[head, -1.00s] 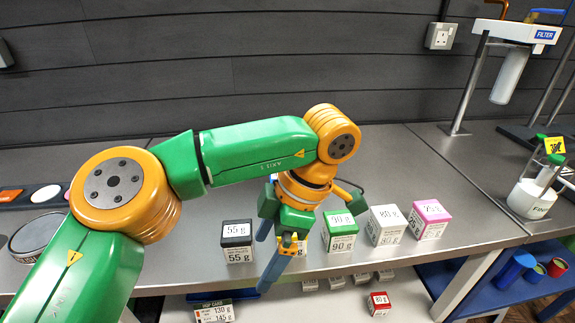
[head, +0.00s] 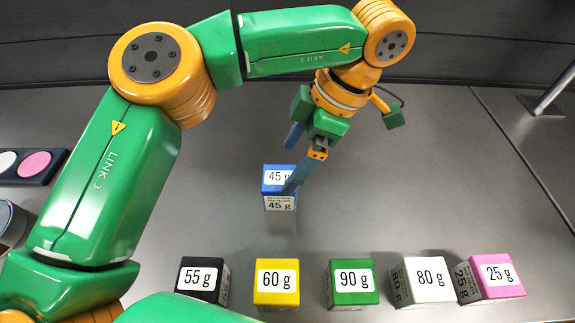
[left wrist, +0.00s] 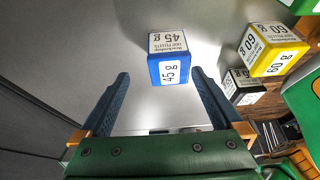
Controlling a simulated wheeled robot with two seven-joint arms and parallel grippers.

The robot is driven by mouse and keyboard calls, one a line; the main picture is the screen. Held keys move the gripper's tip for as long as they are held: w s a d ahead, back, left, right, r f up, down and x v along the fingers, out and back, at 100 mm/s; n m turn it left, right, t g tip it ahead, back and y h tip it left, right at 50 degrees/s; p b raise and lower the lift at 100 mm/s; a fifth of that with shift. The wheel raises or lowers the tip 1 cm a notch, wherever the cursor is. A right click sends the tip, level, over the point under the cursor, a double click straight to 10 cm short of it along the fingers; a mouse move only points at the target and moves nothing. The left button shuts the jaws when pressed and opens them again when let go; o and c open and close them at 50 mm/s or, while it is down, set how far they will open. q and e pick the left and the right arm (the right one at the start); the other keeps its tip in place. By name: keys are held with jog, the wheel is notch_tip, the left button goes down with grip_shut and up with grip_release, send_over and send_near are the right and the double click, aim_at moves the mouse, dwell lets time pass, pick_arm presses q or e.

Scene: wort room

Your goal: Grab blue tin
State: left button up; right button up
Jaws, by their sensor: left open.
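The blue tin (head: 277,180), labelled 45 g, stands upright on the grey counter, behind the row of other tins. It also shows in the left wrist view (left wrist: 181,70), ahead of the jaws and a little right of their middle. My left gripper (head: 292,162) is open and empty, its blue fingers pointing down close to the tin. One finger covers part of the tin's right side in the head view. My right gripper is not in view.
A row of tins stands at the counter's front: black 55 g (head: 200,279), yellow 60 g (head: 277,282), green 90 g (head: 352,281), white 80 g (head: 428,279) and pink 25 g (head: 492,276). A dark tray (head: 54,160) lies at left.

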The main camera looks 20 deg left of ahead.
aim_at(286, 178)
pick_arm(q)
jog(key=x, duration=0.4)
jog(key=s+p+x, duration=0.1)
jog(key=x, duration=0.1)
jog(key=shift+s+d+f, duration=0.15)
jog(key=shift+d+f, duration=0.05)
jog(key=shift+f, duration=0.25)
jog(key=shift+r, duration=0.1)
jog(key=c, duration=1.5)
